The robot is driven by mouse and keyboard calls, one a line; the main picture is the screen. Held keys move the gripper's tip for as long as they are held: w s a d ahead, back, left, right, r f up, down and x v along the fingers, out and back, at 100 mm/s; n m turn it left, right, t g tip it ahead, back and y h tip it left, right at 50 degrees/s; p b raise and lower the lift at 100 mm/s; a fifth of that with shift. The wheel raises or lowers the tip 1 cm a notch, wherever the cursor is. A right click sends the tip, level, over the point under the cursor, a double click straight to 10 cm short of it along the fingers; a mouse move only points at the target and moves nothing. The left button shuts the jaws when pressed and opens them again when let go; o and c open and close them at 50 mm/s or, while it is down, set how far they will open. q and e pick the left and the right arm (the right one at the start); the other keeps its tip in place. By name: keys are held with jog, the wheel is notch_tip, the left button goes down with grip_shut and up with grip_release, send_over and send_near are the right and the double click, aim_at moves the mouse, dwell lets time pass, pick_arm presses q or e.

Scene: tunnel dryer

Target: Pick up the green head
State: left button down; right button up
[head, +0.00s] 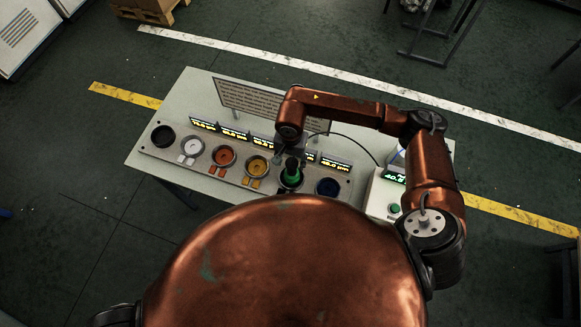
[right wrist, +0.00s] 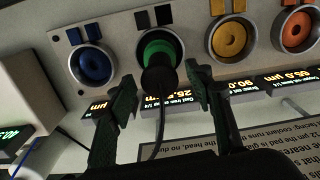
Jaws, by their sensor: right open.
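The green head (head: 291,178) sits in its round holder in a row on the grey panel. In the right wrist view the green head (right wrist: 160,47) has a green ring and a black body that points toward the camera, with a dark cable below it. My right gripper (head: 290,152) is above the green head. In the right wrist view my right gripper (right wrist: 160,77) is open, with one finger on each side of the black body's line. I cannot tell how deep the body is between the fingers. My left gripper is not in view.
Neighbouring holders are yellow (head: 257,166) on the left and blue (head: 327,187) on the right. Orange, white and black ones stand farther left. Lit displays and a text sign (head: 240,100) stand behind the row. A white meter box (head: 384,192) stands at right.

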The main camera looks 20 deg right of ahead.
aim_at(292, 171)
jog(key=shift+s+f, duration=0.1)
jog(key=shift+f, duration=0.8)
jog(key=f, duration=0.1)
jog(key=f+p, duration=0.1)
jog(key=f, duration=0.1)
jog(key=f+p, duration=0.1)
jog(key=shift+w+d+f, duration=0.2)
jog(key=shift+w+d, duration=0.05)
jog(key=shift+w, duration=0.05)
jog(key=shift+f, duration=0.4)
grip_shut()
jog(key=shift+w+r, duration=0.1)
